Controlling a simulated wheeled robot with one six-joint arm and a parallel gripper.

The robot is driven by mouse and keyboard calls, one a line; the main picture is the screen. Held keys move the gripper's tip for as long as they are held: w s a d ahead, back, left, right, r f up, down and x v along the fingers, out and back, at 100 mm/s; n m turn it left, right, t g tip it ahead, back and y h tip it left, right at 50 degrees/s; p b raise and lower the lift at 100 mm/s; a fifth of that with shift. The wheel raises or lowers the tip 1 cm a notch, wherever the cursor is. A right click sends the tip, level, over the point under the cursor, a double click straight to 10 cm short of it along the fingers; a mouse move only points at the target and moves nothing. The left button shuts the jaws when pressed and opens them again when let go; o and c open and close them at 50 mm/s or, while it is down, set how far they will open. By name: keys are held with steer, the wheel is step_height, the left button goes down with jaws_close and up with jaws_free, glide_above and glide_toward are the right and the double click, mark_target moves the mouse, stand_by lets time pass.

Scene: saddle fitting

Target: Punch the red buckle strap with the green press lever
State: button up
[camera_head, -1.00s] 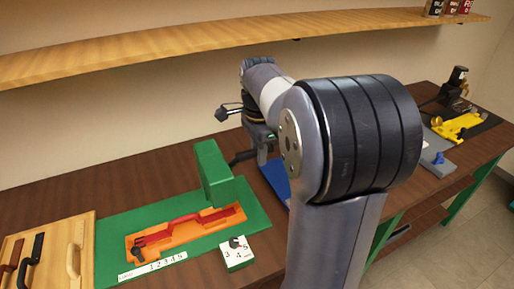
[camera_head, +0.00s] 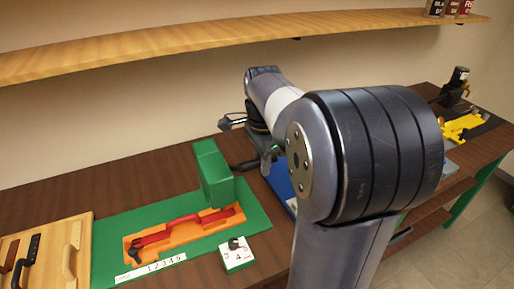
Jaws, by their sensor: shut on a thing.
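The green press (camera_head: 212,175) stands on a green mat (camera_head: 108,225). The red buckle strap (camera_head: 170,230) lies along an orange holder (camera_head: 190,236), with its right end at the foot of the press. A dark press lever (camera_head: 243,165) sticks out to the right from behind the press. My gripper (camera_head: 266,160) is at the lever's outer end and is shut on it. The fingertips are small and partly hidden by my arm. A white block with numbers and a black knob (camera_head: 238,256) sits at the front right of the mat.
A numbered strip (camera_head: 150,267) lies along the mat's front. A wooden board (camera_head: 45,250) with handled tools is at the left. A blue station (camera_head: 280,180) is partly hidden behind my arm. A yellow fixture (camera_head: 462,127) is at far right. A shelf (camera_head: 200,47) runs above.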

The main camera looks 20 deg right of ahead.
steer(key=shift+s+f+b, duration=0.55)
steer(key=shift+s+f, duration=0.05)
steer(key=shift+f, duration=0.25)
steer(key=shift+s+f+b, duration=0.55)
steer(key=shift+s+f, duration=0.05)
steer(key=shift+f, duration=0.2)
steer(key=shift+s+f+b, duration=0.25)
steer(key=shift+f+b, duration=0.1)
steer(key=shift+f, duration=0.15)
steer(key=shift+s+f+b, duration=0.25)
steer(key=shift+f+b, duration=0.1)
steer(key=shift+f, duration=0.1)
steer(key=shift+s+f+b, duration=0.2)
steer(key=shift+f+b, duration=0.3)
steer(key=shift+f, duration=0.25)
steer(key=shift+s+f+b, duration=0.25)
steer(key=shift+f+b, duration=0.25)
steer(key=shift+f, duration=0.25)
steer(key=shift+s+f+b, duration=0.2)
steer(key=shift+f+b, duration=0.3)
steer(key=shift+f, duration=0.25)
steer(key=f+b, duration=0.2)
steer(key=f, duration=0.2)
steer(key=shift+s, duration=0.2)
steer(key=shift+w+r+p, duration=0.15)
steer(key=shift+r+p, duration=1.25)
steer(key=shift+r, duration=0.3)
